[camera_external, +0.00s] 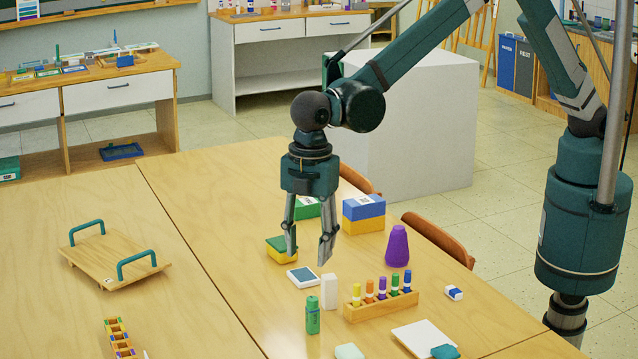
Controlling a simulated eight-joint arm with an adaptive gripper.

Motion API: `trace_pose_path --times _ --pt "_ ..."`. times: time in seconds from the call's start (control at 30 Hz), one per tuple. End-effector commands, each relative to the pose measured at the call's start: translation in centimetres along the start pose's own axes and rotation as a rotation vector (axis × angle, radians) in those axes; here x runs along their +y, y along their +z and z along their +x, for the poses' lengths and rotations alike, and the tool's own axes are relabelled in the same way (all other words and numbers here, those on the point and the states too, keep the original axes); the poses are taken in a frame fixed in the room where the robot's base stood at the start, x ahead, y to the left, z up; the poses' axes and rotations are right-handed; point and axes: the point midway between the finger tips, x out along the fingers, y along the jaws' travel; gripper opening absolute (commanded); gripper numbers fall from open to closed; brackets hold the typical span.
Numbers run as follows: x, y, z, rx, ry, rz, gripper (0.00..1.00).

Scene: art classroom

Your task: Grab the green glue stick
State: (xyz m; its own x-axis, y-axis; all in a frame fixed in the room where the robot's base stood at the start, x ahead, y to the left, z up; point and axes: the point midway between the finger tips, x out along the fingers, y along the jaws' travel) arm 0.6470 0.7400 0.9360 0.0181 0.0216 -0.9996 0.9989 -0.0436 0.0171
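The green glue stick (313,316) stands upright on the wooden table, near the bottom middle of the external view. It has a green body and cap. My gripper (307,256) hangs above the table with its fingers pointing down. It is open, with nothing visible between its fingers. In the picture it is above the glue stick, and the two are apart. How high the fingertips are over the table is hard to tell.
A white block (329,291) stands close behind the glue stick. A wooden rack (380,305) of several coloured markers is to its right. A purple cone (397,246) and stacked boxes (363,224) are farther back. A handled tray (115,262) is left; the table between is clear.

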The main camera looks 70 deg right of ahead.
Motion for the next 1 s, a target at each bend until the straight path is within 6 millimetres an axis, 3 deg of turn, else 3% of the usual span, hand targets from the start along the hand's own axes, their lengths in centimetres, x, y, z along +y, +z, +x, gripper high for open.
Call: trace_pose_path --times 0.1,0.3,0.73,1.0 --pt "-1.2 -2.1 1.8 -0.011 -0.009 -0.039 0.4" --pt "-2.2 -3.6 3.2 -0.021 -0.017 -0.069 0.4" --pt "-2.3 -3.7 3.6 -0.022 -0.018 -0.073 0.4" --pt "-2.3 -3.7 5.5 -0.022 -0.018 -0.073 0.4"
